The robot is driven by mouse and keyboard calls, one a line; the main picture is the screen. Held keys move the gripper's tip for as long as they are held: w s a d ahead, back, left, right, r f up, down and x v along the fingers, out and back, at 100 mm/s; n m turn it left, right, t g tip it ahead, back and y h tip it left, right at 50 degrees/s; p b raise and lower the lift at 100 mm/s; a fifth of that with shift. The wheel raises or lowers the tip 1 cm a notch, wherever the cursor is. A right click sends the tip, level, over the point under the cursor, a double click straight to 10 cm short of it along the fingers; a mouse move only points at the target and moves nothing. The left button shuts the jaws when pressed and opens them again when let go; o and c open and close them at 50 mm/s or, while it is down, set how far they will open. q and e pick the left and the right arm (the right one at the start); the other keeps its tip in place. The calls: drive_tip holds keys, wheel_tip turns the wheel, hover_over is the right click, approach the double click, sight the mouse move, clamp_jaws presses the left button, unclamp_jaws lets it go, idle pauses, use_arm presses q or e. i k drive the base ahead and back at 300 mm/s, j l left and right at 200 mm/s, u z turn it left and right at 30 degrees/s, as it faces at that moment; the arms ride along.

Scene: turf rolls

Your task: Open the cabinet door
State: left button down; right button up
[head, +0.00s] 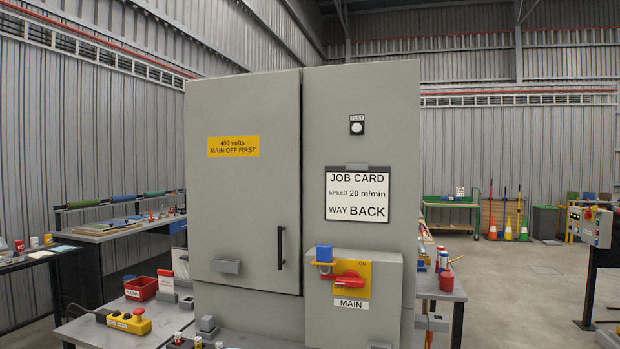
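The grey cabinet door (240,190) fills the left part of the cabinet front. It looks shut, with a narrow dark seam along its right edge. It carries a yellow label (233,146) reading "400 volts MAIN OFF FIRST", a black vertical handle (281,248) near its right edge, and a small grey block (226,266) low down. Right of the door, a grey box (385,300) labelled MAIN holds a red switch handle (349,281) on a yellow plate; "ON" shows above it. A blue block (324,253) sits on an orange piece at its upper left. Neither gripper is in view.
A job card (358,194) reads speed 20 m/min, way BACK. A white test button (357,127) is above it. A yellow button box (130,321) and red bin (141,288) sit on the bench at the left. Open floor (510,285) lies at the right.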

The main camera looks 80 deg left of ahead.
sight(242, 143)
drive_tip(key=u, duration=3.05)
